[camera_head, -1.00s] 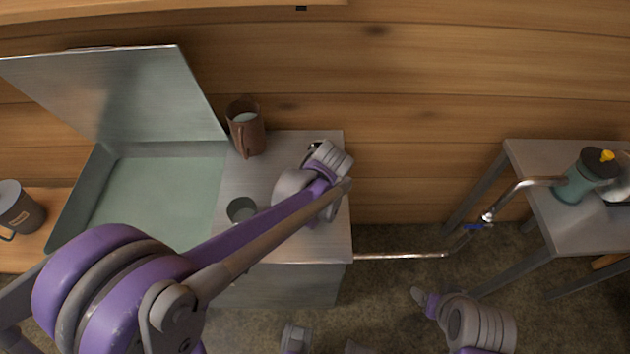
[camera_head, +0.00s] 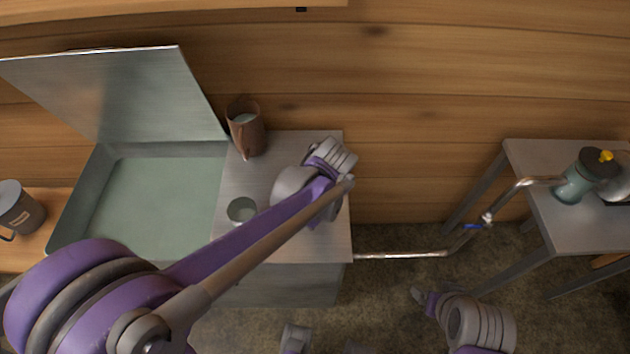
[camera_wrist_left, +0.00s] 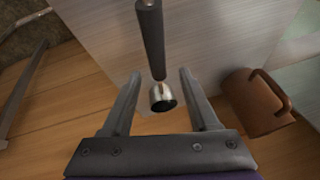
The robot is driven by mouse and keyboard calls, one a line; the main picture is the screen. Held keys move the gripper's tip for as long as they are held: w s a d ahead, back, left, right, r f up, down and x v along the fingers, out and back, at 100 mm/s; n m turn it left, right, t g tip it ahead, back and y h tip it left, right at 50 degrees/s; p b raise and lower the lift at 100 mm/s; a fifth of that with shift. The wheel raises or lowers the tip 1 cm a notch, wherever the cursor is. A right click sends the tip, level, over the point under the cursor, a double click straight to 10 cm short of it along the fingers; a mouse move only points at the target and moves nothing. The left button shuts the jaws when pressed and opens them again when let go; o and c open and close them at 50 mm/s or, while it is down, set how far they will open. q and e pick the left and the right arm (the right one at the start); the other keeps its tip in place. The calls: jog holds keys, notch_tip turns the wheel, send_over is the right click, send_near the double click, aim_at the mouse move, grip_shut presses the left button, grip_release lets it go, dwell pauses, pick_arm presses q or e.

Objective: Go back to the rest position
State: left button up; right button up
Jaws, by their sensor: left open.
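My left gripper (camera_wrist_left: 159,76) is open in the left wrist view. A dark rod-like handle (camera_wrist_left: 150,40) with a short shiny metal end (camera_wrist_left: 162,97) shows between its fingers; I see no finger touching it. In the head view my left arm reaches over the right part of the metal evaporator (camera_head: 290,285), and its wrist hides the gripper there. My right arm (camera_head: 470,322) is low at the lower right of the head view, and its finger state cannot be made out.
A brown jug (camera_head: 246,130) stands at the back of the evaporator top, near a round opening (camera_head: 241,210). The raised lid (camera_head: 120,95) is at left. A grey mug (camera_head: 18,208) is far left. A pipe (camera_head: 400,255) runs towards the side table (camera_head: 590,235), which bears a teal container (camera_head: 574,185).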

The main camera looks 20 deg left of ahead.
pick_arm(q)
jog(key=p+v, duration=0.1)
jog(key=v, duration=0.7)
jog(key=shift+s+r, duration=0.1)
jog(key=shift+r, duration=0.05)
jog(key=s+a+h+p, duration=0.1)
jog(key=s+a+p, duration=0.1)
jog(key=s, duration=0.3)
jog(key=s+a+r+m+h+p, duration=0.1)
jog(key=s+a+p, duration=0.1)
jog(key=s, duration=0.4)
jog(key=s+a+t+p, duration=0.1)
jog(key=s+a+p, duration=0.1)
jog(key=s, duration=0.3)
jog(key=shift+s+a+r+h, duration=0.2)
jog(key=shift+a+r+h, duration=0.1)
jog(key=shift+r+h, duration=0.1)
